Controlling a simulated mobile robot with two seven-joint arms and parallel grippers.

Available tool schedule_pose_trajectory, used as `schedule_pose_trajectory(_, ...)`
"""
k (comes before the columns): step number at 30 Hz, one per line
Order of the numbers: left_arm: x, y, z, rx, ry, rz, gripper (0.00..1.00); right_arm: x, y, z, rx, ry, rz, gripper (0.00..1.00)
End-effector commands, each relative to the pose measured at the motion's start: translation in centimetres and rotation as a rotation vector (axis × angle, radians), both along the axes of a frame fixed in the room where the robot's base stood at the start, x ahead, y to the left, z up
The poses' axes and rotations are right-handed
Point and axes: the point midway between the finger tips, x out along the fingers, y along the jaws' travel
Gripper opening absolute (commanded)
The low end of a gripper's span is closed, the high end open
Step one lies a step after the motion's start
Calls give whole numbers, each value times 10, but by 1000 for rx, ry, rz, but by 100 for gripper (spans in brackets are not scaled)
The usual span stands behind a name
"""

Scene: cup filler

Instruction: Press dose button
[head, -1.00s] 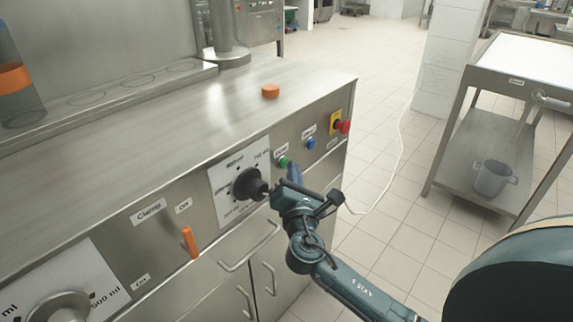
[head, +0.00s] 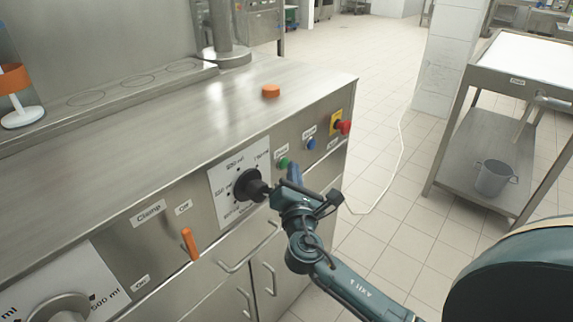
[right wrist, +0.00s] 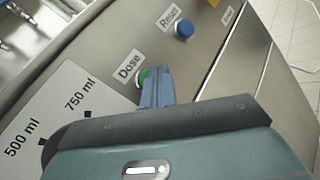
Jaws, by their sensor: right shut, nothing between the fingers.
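The green dose button (head: 283,162) sits on the sloped steel front panel, to the right of the black dial. In the right wrist view, the green button (right wrist: 143,76) shows beside the "Dose" label (right wrist: 130,66) and is partly covered by my blue fingers. My right gripper (head: 293,172) is shut and empty, with its fingertips right at the button. I cannot tell whether they touch it. My left gripper is not in view.
The black dial (head: 248,185) is close to the left of my right gripper. A blue button (head: 311,143) and a red emergency knob (head: 344,127) are farther right. An orange lever (head: 190,243) is lower left. A cart (head: 485,120) stands right.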

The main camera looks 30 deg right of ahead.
Motion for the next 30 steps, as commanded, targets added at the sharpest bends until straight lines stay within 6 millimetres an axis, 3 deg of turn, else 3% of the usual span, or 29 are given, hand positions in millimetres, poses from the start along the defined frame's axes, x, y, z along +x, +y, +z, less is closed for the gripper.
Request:
schedule_pose_trajectory(1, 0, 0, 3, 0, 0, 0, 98, -3, 9, 6, 7, -11, 25, 0)
schedule_pose_trajectory(14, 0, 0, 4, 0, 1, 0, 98, -10, 8, 6, 7, -11, 25, 0)
schedule_pose_trajectory(30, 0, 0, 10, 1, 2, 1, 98, -57, -17, 2, 2, -3, 13, 0)
